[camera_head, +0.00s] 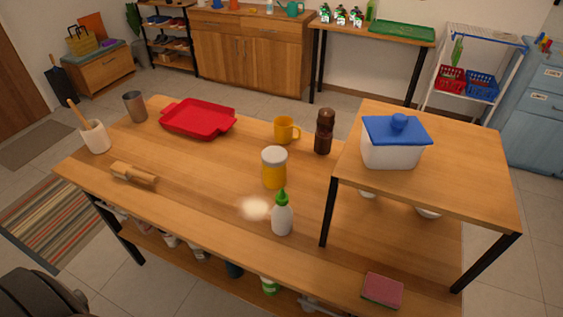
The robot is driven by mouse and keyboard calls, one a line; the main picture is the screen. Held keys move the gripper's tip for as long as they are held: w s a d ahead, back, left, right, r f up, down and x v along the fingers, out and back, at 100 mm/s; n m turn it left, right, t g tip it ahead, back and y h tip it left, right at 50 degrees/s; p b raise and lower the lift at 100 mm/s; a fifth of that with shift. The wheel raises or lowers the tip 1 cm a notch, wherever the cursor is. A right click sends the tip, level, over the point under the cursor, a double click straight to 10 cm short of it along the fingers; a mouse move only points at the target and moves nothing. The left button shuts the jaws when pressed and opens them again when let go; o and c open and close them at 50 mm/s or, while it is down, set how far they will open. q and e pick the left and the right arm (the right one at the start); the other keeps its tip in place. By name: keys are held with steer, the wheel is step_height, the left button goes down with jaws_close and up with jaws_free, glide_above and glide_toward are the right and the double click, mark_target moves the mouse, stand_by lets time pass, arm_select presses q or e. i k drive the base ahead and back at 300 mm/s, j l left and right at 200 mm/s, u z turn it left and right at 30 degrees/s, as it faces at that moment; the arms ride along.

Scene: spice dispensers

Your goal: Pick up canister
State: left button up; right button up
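A yellow canister (274,172) with a pale lid stands upright near the middle of the wooden table (215,177). A white squeeze bottle (282,217) with a green nozzle stands just in front of it, slightly to the right. A yellow mug (286,130) stands behind it, and a dark brown pepper mill (324,132) stands behind it to the right. Nothing is seen touching the canister. Neither of my grippers is in view.
A raised wooden stand (460,170) at the right holds a white pot with a blue lid (394,145). A red tray (198,119), metal cup (135,106), rolling pin (134,174) and utensil holder (95,137) are left. A pink sponge (382,291) lies front right.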

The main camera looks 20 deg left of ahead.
mark_target(273, 158)
steer(key=j, duration=1)
steer(key=i+j, duration=0.1)
steer(key=j, duration=0.9)
